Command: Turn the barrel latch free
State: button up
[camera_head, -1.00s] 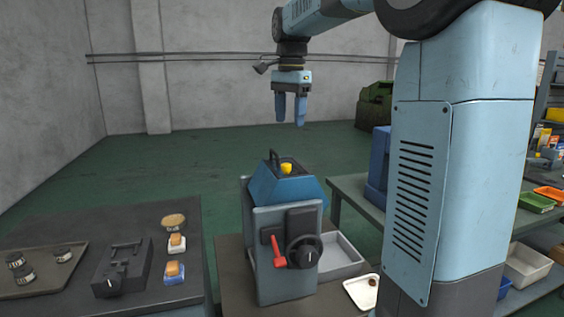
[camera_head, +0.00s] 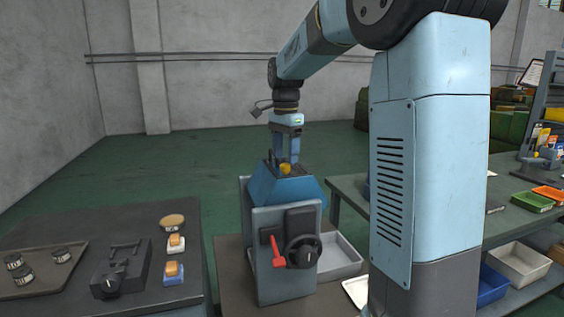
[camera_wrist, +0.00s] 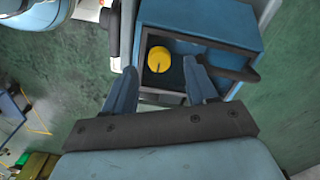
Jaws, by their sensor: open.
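A yellow round knob (camera_head: 285,169), which seems to be the barrel latch, stands on top of the blue-hooded machine (camera_head: 277,284). In the wrist view the yellow knob (camera_wrist: 158,59) shows a dark slot mark and sits in a dark recess of the blue hood (camera_wrist: 205,20). My gripper (camera_head: 286,164) points down just above the hood. Its fingers are open in the wrist view (camera_wrist: 161,82), one on each side of the knob's line, with the knob between and beyond their tips. Nothing is held. Whether the fingers touch the knob cannot be told.
A dark handle (camera_wrist: 222,66) lies close to the right finger. The machine front has a red lever (camera_head: 277,252) and a black handwheel (camera_head: 303,251). A grey bin (camera_head: 338,255) stands beside it. The left table (camera_head: 60,235) carries a dark fixture (camera_head: 122,268) and buttons.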

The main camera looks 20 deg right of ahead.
aim_at(285, 169)
jog(key=shift+f, duration=1.5)
jog(key=shift+c, duration=0.5)
